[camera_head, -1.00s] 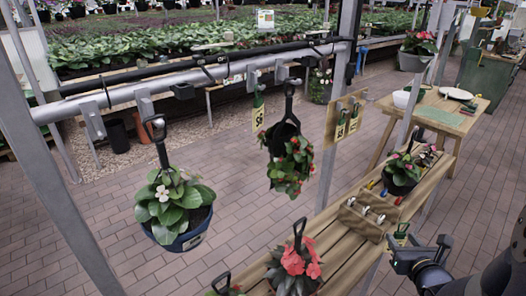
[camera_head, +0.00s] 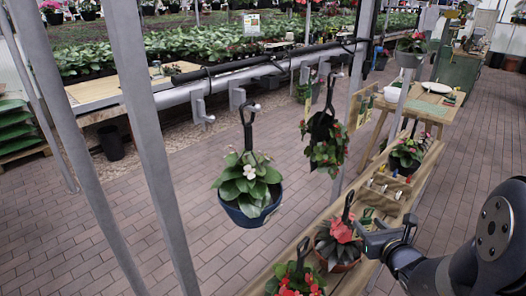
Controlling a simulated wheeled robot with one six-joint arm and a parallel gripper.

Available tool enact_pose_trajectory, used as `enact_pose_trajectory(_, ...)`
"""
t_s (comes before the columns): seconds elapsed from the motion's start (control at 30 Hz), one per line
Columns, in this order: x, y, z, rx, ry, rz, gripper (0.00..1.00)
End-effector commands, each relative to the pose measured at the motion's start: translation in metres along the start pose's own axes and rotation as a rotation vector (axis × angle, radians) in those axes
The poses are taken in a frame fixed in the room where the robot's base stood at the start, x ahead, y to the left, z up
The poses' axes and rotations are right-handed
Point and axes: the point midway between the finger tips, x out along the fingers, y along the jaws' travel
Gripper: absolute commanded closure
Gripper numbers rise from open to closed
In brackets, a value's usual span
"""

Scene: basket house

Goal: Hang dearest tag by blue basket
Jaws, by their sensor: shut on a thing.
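The blue basket (camera_head: 247,212), with white flowers and broad leaves, hangs by a black hanger (camera_head: 247,128) from a hook on the grey rail (camera_head: 235,82). My gripper (camera_head: 368,226) is at the lower right, over the plank bench and close to the red-flowered pot. It is shut on a small green and yellow tag (camera_head: 367,215), whose price I cannot read.
A dark basket with red flowers (camera_head: 327,152) hangs right of the blue one. Empty hook plates (camera_head: 200,109) show on the rail's left. Red-flowered pots (camera_head: 340,250) stand on the bench (camera_head: 395,225). Grey posts (camera_head: 150,120) stand left. Brick floor is clear between.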

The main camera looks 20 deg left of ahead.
Motion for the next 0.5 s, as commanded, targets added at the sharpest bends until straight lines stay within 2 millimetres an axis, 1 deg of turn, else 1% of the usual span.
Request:
enact_pose_trajectory(0.03, 0.001, 0.014, 0.022, -0.024, -0.010, 0.043, 0.66)
enact_pose_trajectory(0.17, 0.001, 0.054, 0.066, -0.065, -0.008, 0.170, 0.66)
enact_pose_trajectory(0.2, -0.001, 0.067, 0.079, -0.077, -0.009, 0.212, 0.66)
enact_pose_trajectory(0.27, -0.005, 0.086, 0.098, -0.097, -0.009, 0.273, 0.66)
enact_pose_trajectory(0.3, -0.008, 0.101, 0.111, -0.111, -0.009, 0.317, 0.66)
enact_pose_trajectory(0.37, -0.016, 0.124, 0.131, -0.133, -0.009, 0.387, 0.66)
enact_pose_trajectory(0.4, -0.022, 0.141, 0.146, -0.150, -0.011, 0.437, 0.66)
enact_pose_trajectory(0.47, -0.035, 0.167, 0.167, -0.174, -0.010, 0.516, 0.66)
enact_pose_trajectory(0.5, -0.045, 0.185, 0.180, -0.189, -0.009, 0.568, 0.66)
